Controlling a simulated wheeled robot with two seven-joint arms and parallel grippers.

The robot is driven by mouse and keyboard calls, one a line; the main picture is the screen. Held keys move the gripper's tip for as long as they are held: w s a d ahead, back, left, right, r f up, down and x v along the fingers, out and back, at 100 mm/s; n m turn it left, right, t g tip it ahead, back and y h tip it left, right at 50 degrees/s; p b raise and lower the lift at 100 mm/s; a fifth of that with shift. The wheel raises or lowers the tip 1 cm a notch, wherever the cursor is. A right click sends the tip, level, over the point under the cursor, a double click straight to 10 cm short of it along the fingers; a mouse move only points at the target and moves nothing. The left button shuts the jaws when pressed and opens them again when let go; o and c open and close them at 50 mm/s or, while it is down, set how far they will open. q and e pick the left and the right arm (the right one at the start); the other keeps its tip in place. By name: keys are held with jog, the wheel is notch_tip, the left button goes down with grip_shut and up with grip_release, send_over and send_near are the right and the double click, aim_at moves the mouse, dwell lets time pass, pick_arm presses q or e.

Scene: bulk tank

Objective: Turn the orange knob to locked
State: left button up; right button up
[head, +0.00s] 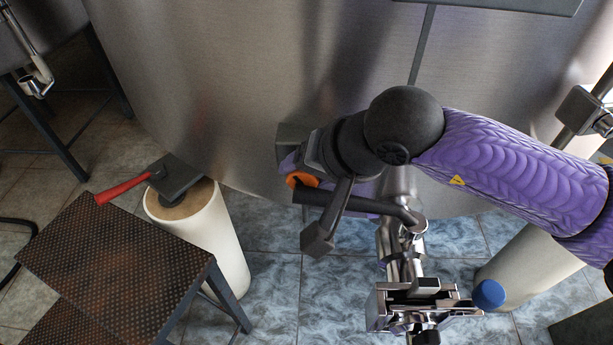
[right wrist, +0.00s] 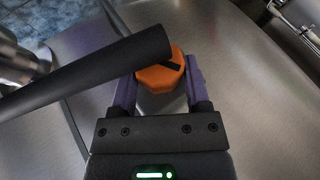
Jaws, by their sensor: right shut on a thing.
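The orange knob (right wrist: 160,76) has a black mark on its face and sits between the two purple fingers of my right gripper (right wrist: 158,88) in the right wrist view. The fingers are shut on its sides. In the head view a small part of the orange knob (head: 301,180) shows beside my right gripper (head: 290,168), at the lower front of the steel tank. Most of the knob is hidden there by my wrist and a dark bar. I cannot read any locked marking. My left gripper is not in view.
A dark bar (right wrist: 85,75) crosses close by the knob. Steel pipework with a blue cap (head: 488,295) stands below right. The steel tank (head: 235,80) fills the back. A rusty step (head: 110,260) and a white post with a red-handled tool (head: 125,190) stand left.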

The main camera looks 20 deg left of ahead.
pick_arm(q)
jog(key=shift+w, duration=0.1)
pick_arm(e)
jog(key=o, duration=0.9)
jog(key=shift+a, duration=0.1)
jog(key=o, duration=0.4)
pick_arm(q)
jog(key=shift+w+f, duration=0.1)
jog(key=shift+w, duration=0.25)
pick_arm(e)
jog(key=shift+r, duration=0.1)
jog(key=p+v, duration=0.4)
jog(key=v, duration=0.5)
jog(key=shift+a+r, duration=0.1)
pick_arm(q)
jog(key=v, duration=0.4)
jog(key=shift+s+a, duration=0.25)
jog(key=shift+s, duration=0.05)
pick_arm(e)
jog(key=shift+s+d+r, duration=0.15)
jog(key=shift+d+r, duration=0.05)
jog(key=shift+d, duration=0.1)
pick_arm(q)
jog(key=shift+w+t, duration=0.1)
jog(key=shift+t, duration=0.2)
